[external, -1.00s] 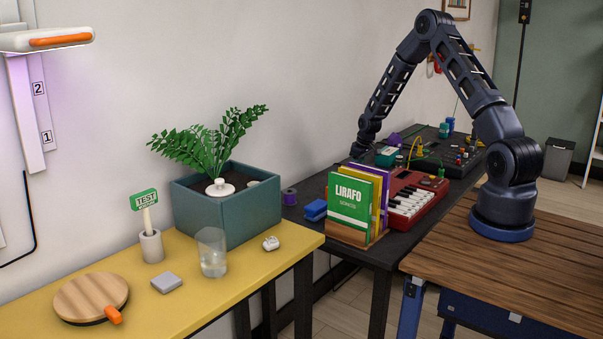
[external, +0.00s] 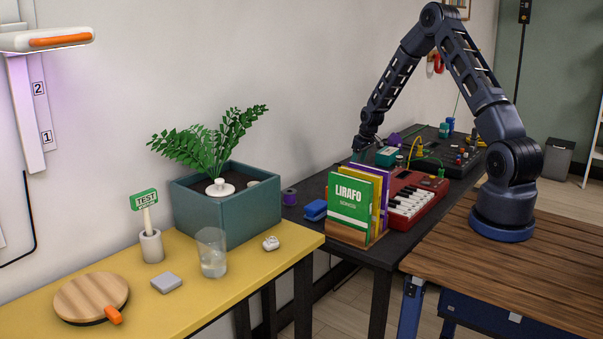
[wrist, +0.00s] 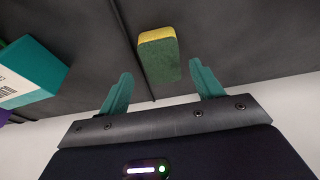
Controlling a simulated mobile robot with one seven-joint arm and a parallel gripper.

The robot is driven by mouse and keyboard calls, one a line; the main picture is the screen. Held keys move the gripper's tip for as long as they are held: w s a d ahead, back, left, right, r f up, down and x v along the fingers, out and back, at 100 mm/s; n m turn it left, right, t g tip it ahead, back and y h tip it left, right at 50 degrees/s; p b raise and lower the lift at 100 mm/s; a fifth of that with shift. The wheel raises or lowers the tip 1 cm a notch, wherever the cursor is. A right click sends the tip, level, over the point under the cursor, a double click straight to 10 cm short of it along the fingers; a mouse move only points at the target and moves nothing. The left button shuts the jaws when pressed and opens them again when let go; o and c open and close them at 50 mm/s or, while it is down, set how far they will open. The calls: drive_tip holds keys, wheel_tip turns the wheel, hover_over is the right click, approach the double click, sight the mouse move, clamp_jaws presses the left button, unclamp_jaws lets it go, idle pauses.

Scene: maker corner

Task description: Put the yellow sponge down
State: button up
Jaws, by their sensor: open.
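The yellow sponge (wrist: 158,55), with a yellow layer and a dark green layer, rests on a dark surface in the wrist view. My gripper (wrist: 161,68) is open, with its two teal fingers spread wide. The sponge lies just ahead of the fingertips, between their lines, and neither finger touches it. In the external view my gripper (external: 358,151) is small, over the far left part of the black table (external: 385,247). I cannot make out the sponge in that view.
A teal box (wrist: 30,75) lies left of the sponge in the wrist view.

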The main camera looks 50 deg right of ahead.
drive_tip(key=s+a+r, duration=0.2)
drive_tip(key=a+r, duration=0.1)
drive_tip(key=r, duration=0.4)
drive_tip(key=s+a+r, duration=0.3)
drive_tip(key=r, duration=0.5)
drive_tip(key=s+a+r, duration=0.2)
drive_tip(key=a+r, duration=0.1)
drive_tip(key=r, duration=0.4)
drive_tip(key=s+a+r, duration=0.9)
drive_tip(key=s+r, duration=0.2)
drive_tip(key=r, duration=0.1)
drive_tip(key=s+a+r, duration=0.2)
drive_tip(key=s+a, duration=0.1)
drive_tip(key=s, duration=0.6)
drive_tip(key=s+a+r+t, duration=0.1)
drive_tip(key=s+a, duration=0.3)
drive_tip(key=s, duration=0.5)
drive_tip(key=s+a+r, duration=0.3)
drive_tip(key=s+a, duration=0.1)
drive_tip(key=s, duration=0.4)
drive_tip(key=shift+s+r, duration=0.4)
